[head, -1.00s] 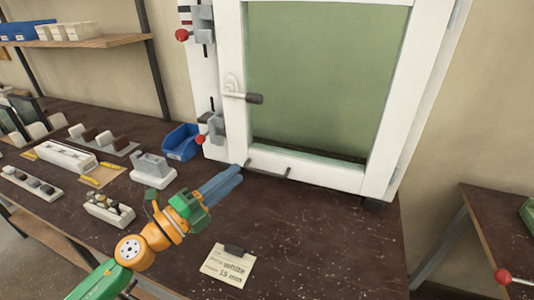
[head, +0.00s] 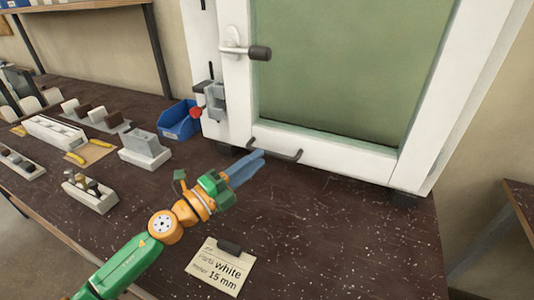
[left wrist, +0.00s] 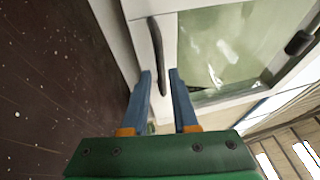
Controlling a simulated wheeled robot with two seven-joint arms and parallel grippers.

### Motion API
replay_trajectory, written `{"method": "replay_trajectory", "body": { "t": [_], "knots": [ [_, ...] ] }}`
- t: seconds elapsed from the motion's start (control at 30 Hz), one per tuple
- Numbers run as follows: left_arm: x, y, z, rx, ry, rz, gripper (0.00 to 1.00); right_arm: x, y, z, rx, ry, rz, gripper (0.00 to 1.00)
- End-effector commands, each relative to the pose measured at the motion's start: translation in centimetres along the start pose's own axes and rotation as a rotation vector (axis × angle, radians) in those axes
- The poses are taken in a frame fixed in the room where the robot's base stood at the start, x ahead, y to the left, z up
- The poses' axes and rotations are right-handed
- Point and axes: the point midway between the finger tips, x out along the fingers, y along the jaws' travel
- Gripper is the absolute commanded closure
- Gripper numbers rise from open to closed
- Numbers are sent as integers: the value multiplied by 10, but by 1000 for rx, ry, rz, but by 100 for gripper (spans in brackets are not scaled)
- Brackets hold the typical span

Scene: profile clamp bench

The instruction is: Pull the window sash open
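The window sash (head: 335,150) has a white frame around a green pane (head: 350,75) and stands upright on the bench. A dark bow handle (head: 283,156) is on its bottom rail; the handle also shows in the left wrist view (left wrist: 156,45). A lever with a dark grip (head: 259,53) lies horizontal on the left stile. My left gripper (head: 262,156) is just in front of the bow handle. In the left wrist view its blue fingers (left wrist: 160,73) are apart, with the handle's near end showing between them. I cannot tell whether they touch it. My right gripper is not in view.
A grey clamp with a red knob (head: 196,112) sits at the frame's lower left, beside a blue bin (head: 179,121). Trays of small parts (head: 58,132) fill the bench's left side. A note card (head: 222,268) lies in front.

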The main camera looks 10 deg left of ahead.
Motion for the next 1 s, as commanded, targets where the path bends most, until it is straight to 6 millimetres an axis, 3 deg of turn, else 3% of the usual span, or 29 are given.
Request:
{"method": "replay_trajectory", "body": {
  "t": [0.1,0.27,0.5,0.6,1.0],
  "knots": [
    [25,-5,0,-1,-1,-3,73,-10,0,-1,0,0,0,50],
    [41,-2,0,0,-1,-1,73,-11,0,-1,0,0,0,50],
    [42,-1,0,0,0,0,76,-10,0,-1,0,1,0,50],
    [42,-1,0,0,0,0,100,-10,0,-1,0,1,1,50],
    [41,-1,0,0,0,1,100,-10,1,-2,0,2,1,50]
  ]
}}
